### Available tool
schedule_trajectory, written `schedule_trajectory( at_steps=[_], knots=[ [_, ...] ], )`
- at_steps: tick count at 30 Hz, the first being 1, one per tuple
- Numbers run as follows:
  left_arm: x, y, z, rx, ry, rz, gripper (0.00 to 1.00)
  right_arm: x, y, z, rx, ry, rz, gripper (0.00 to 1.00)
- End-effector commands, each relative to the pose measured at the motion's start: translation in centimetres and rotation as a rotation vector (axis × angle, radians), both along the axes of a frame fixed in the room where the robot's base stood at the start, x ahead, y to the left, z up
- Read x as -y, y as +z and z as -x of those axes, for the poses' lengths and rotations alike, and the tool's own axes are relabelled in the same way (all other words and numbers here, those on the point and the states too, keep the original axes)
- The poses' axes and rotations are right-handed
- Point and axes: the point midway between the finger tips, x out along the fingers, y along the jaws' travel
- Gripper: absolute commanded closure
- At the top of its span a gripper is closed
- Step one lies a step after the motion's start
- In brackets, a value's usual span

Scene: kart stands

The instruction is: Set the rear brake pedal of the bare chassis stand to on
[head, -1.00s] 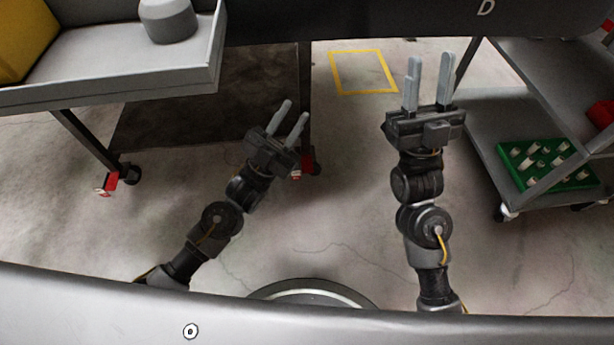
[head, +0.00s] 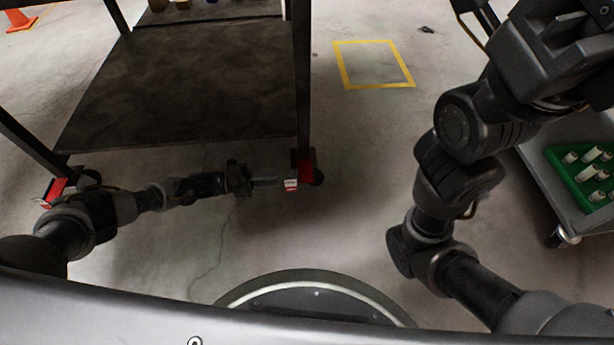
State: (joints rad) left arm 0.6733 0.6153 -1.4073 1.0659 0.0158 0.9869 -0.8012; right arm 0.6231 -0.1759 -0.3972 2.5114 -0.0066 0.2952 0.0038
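A stand with dark legs and a dark lower shelf (head: 190,85) fills the upper left of the head view; its top is out of view. A red brake pedal (head: 305,165) with a white label sits at its right near caster. Another red pedal (head: 54,190) sits at its left near caster. My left gripper (head: 265,182) is low over the floor, pointing right, with its tips close to the right pedal. Whether they touch is unclear. Its fingers show edge-on, so their opening cannot be judged. My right arm rises at right, its fingertips outside the frame.
A grey cart at right holds a green tray (head: 562,158) with several pale pieces. A yellow rectangle (head: 344,65) is marked on the floor. An orange cone (head: 18,20) stands far left. Open floor lies between the stand and the cart.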

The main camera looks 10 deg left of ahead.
Motion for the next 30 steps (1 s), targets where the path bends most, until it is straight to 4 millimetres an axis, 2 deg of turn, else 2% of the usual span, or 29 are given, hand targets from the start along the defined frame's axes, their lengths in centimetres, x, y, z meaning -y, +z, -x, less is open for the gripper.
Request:
schedule_trajectory(
  at_steps=[5, 12, 18, 24, 30],
  knots=[
    [1.7, -0.1, -0.3, 0.0, -0.002, 0.004, 0.74, 0.0, -0.7, -0.1, -0.002, 0.0, -0.002, 0.64],
    [6.3, -0.3, -1.2, -0.001, -0.004, 0.005, 0.74, 0.2, -2.5, -0.1, -0.004, 0.0, -0.009, 0.64],
    [9.4, -0.2, -1.8, -0.001, -0.004, 0.004, 0.74, 0.4, -3.7, -0.2, -0.006, 0.001, -0.015, 0.64],
    [10.7, 0.0, -2.1, -0.003, -0.003, 0.004, 0.74, 0.5, -4.0, -0.3, -0.007, 0.005, -0.022, 0.64],
    [10.8, 0.1, -2.1, -0.003, -0.003, 0.004, 0.74, 0.5, -3.7, -0.2, 0.001, 0.006, -0.023, 0.64]
  ],
)
